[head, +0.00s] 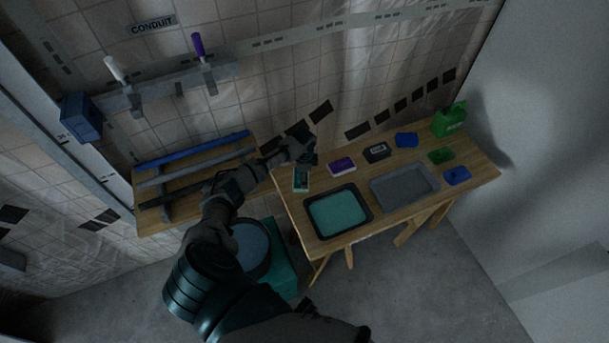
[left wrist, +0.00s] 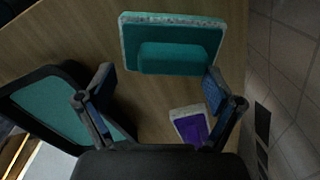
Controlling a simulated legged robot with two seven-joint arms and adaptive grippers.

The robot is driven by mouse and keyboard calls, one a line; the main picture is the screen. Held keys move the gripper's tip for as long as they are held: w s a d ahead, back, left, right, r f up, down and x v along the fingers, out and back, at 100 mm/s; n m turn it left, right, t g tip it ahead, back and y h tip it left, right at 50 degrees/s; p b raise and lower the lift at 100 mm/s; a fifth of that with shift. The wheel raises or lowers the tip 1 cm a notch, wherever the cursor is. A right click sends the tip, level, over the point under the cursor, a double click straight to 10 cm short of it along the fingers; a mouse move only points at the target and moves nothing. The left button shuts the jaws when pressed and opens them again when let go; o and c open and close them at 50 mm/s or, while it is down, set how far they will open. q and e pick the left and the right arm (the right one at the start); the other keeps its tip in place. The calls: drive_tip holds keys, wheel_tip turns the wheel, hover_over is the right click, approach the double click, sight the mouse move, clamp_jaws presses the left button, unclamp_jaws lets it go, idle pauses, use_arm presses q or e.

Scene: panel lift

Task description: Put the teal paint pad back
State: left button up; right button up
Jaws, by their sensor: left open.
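The teal paint pad (head: 301,183) lies near the left end of the wooden workbench, behind the teal-filled paint tray (head: 337,213). In the left wrist view, the pad (left wrist: 172,42) shows a raised teal handle and a pale rim. My left gripper (head: 304,163) is over the bench close to the pad and partly covers it in the head view. In the left wrist view, my left gripper (left wrist: 160,80) is open, with the pad just beyond its fingertips and nothing between them. My right gripper is not in view.
A purple pad (head: 342,166), a dark pad (head: 377,153) and a blue pad (head: 406,140) stand right of the teal pad. A grey tray (head: 404,188) and a green container (head: 449,121) are further right. A smaller rack table (head: 160,218) stands left.

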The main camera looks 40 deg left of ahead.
use_arm(q)
wheel_tip(320, 180, up, 12)
drive_tip(key=p, duration=0.1)
drive_tip(key=shift+a+f, duration=0.15)
drive_tip(key=shift+a, duration=0.05)
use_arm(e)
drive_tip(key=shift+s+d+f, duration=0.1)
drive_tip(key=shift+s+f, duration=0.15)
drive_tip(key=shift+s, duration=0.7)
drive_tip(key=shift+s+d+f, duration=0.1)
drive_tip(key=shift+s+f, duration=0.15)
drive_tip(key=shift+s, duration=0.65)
